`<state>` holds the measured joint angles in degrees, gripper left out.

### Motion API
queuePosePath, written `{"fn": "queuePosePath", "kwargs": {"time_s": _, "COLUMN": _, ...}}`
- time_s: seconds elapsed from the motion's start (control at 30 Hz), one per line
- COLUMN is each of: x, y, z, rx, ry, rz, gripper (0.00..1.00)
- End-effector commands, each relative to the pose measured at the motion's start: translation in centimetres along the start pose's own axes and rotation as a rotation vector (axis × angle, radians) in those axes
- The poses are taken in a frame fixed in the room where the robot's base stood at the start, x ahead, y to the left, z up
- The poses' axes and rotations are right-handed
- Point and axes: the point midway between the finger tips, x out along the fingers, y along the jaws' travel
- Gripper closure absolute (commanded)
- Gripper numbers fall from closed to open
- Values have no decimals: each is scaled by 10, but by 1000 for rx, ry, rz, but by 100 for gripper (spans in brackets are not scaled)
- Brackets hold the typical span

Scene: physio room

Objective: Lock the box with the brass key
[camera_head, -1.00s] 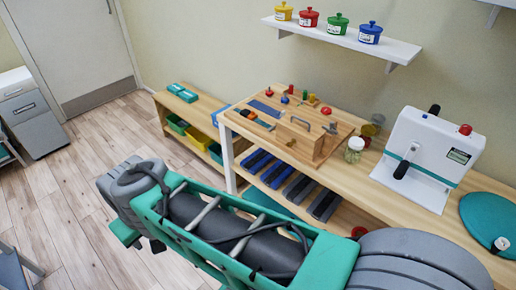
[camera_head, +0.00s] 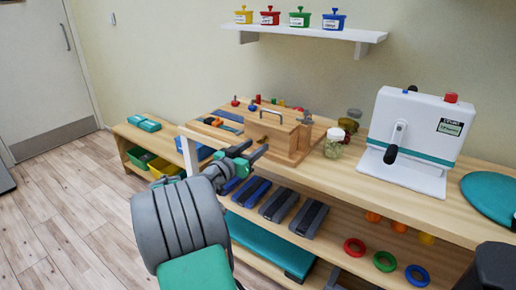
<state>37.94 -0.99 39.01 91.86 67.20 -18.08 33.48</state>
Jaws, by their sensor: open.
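The wooden box (camera_head: 288,131), with a metal handle (camera_head: 271,113) on top, stands on the wooden bench behind my gripper. A small brass-coloured spot (camera_head: 264,138) shows low on its near face; I cannot tell whether it is the key or a lock fitting. No brass key can be made out for certain. My gripper (camera_head: 258,154) is open and appears empty. It is in front of the box's near left side, close to the bench's front edge. I cannot tell whether it touches anything. My arm hides part of the bench edge and lower shelf.
A clear jar (camera_head: 334,145) stands just right of the box. A white device with a black handle (camera_head: 415,140) and a teal disc (camera_head: 490,202) are further right. Small coloured pieces lie behind the box. Dark weights (camera_head: 280,202) and coloured rings (camera_head: 384,260) occupy the shelf below.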

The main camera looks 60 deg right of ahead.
Motion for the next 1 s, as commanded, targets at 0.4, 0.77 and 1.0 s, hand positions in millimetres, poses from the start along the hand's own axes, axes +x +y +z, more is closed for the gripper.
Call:
{"fn": "queuePosePath", "kwargs": {"time_s": 0.4, "x": 23, "y": -1, "z": 0, "rx": 0, "ry": -2, "rz": -2, "gripper": 55}}
{"fn": "queuePosePath", "kwargs": {"time_s": 0.77, "x": 23, "y": -1, "z": 0, "rx": 0, "ry": -2, "rz": -2, "gripper": 82}}
{"fn": "queuePosePath", "kwargs": {"time_s": 1.0, "x": 23, "y": -1, "z": 0, "rx": 0, "ry": -2, "rz": -2, "gripper": 100}}
